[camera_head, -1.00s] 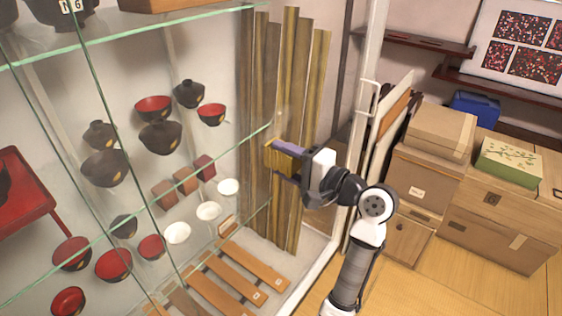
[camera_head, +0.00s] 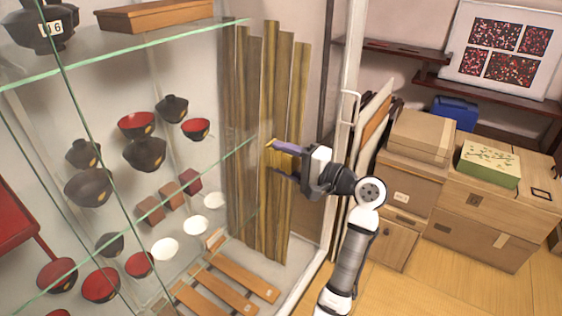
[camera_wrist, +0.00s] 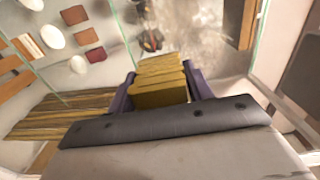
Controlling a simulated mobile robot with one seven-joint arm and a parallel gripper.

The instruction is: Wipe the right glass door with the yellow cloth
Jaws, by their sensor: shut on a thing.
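My gripper (camera_head: 279,160) is shut on the folded yellow cloth (camera_wrist: 160,82), which shows between its purple fingers in the wrist view. In the head view the cloth (camera_head: 284,159) is mostly hidden by the fingers. The gripper points left at the glass front of the display cabinet. The right glass door (camera_head: 262,215) is clear and hard to make out; tall wooden boards show behind it. I cannot tell whether the cloth touches the glass.
Inside the cabinet, glass shelves (camera_head: 150,38) hold dark and red bowls (camera_head: 145,153), white dishes and small boxes. A white metal frame with a handle (camera_head: 347,105) stands behind my arm. Cardboard boxes (camera_head: 475,230) stand at the right; the wooden floor (camera_head: 420,295) in front is clear.

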